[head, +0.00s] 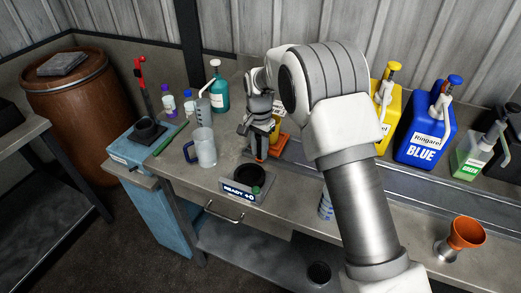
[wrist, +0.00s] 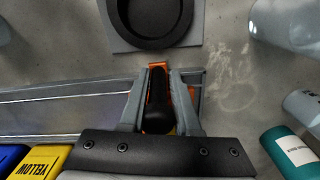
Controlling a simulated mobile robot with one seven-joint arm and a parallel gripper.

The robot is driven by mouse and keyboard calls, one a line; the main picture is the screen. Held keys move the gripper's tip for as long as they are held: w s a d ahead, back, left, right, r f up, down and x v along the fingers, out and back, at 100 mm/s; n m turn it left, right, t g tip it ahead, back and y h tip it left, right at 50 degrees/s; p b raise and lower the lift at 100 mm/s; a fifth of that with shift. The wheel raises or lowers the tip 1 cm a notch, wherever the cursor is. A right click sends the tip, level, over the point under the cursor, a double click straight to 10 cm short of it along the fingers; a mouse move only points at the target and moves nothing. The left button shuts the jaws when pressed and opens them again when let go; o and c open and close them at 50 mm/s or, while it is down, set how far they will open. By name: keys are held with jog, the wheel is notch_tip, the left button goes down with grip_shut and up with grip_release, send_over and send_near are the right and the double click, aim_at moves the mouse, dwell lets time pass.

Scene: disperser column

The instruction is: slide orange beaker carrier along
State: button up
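The orange beaker carrier (head: 281,141) is at the left end of the metal rail, partly hidden behind my gripper. In the wrist view an orange part of it (wrist: 158,67) and its dark upright handle (wrist: 157,105) lie between my fingers. My gripper (head: 262,147) points down at the carrier, with one finger on each side of the handle. Narrow gaps seem to show nearer the palm; contact at the tips is unclear. A dark round station (head: 249,176) with a READY display (head: 238,193) stands in front of the carrier.
The rail (head: 315,162) runs right along the bench, past yellow (head: 386,115), blue (head: 425,133) and green (head: 472,157) dispensers. A clear jug (head: 204,148) and teal bottle (head: 219,91) stand to the left. An orange funnel (head: 466,232) is at far right. My arm hides mid-bench.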

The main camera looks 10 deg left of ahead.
jog(key=o, duration=0.3)
jog(key=shift+a, duration=0.15)
jog(key=shift+o, duration=0.2)
notch_tip(320, 180, up, 18)
jog(key=shift+f, duration=0.25)
jog(key=s+d+r+n+t, duration=0.1)
jog(key=s+d+r, duration=0.45)
jog(key=d, duration=0.35)
jog(key=s+d+r+n+t, duration=0.1)
jog(key=s+d+r, duration=0.45)
jog(key=d, duration=0.25)
jog(key=s+d+f+n+t, duration=0.1)
jog(key=s+d+f, duration=0.1)
jog(key=s+d, duration=0.3)
jog(key=s+d+f+n+t, duration=0.1)
jog(key=s+d, duration=0.5)
jog(key=s, duration=0.7)
jog(key=shift+d+f+n+t, duration=0.2)
jog(key=shift+f+n+t, duration=0.1)
jog(key=shift+f+t, duration=0.45)
